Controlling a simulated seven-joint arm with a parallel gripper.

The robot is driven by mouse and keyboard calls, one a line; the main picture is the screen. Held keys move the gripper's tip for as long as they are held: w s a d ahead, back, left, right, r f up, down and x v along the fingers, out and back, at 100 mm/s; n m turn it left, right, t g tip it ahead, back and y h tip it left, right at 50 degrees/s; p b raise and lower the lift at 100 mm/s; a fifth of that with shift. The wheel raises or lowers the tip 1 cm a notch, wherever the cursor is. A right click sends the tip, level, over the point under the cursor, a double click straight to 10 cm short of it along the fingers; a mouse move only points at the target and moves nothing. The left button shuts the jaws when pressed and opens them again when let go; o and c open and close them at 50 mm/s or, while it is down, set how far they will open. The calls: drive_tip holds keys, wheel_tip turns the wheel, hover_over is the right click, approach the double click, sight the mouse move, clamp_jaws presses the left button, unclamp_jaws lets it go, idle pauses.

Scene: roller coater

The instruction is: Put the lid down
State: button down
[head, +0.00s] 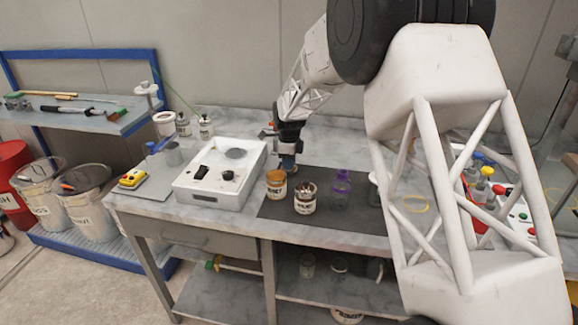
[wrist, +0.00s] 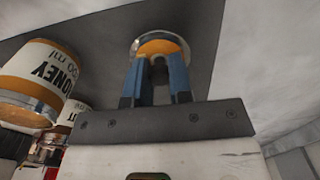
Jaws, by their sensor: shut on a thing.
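My gripper (head: 289,164) is behind the jars at the back of the dark mat. In the wrist view, its blue fingers (wrist: 160,85) are shut on a round lid (wrist: 160,45) with an orange face and a silvery rim. The lid is close over the dark mat, near its edge; I cannot tell whether it touches. In the head view the lid is mostly hidden by the gripper. An amber jar with a white label (head: 276,184) stands just in front; it reads HONEY in the wrist view (wrist: 38,80). A second labelled jar (head: 305,199) with dark contents stands to its right.
A purple bottle (head: 341,188) stands right of the jars on the dark mat (head: 330,222). A white device (head: 222,180) with a black switch is left of the mat. My arm covers part of the right side of the bench.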

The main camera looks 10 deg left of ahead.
drive_tip(key=shift+f, duration=0.75)
drive_tip(key=shift+f, duration=0.1)
drive_tip(key=c, duration=1)
unclamp_jaws()
wheel_tip(320, 180, up, 12)
drive_tip(key=shift+r, duration=0.1)
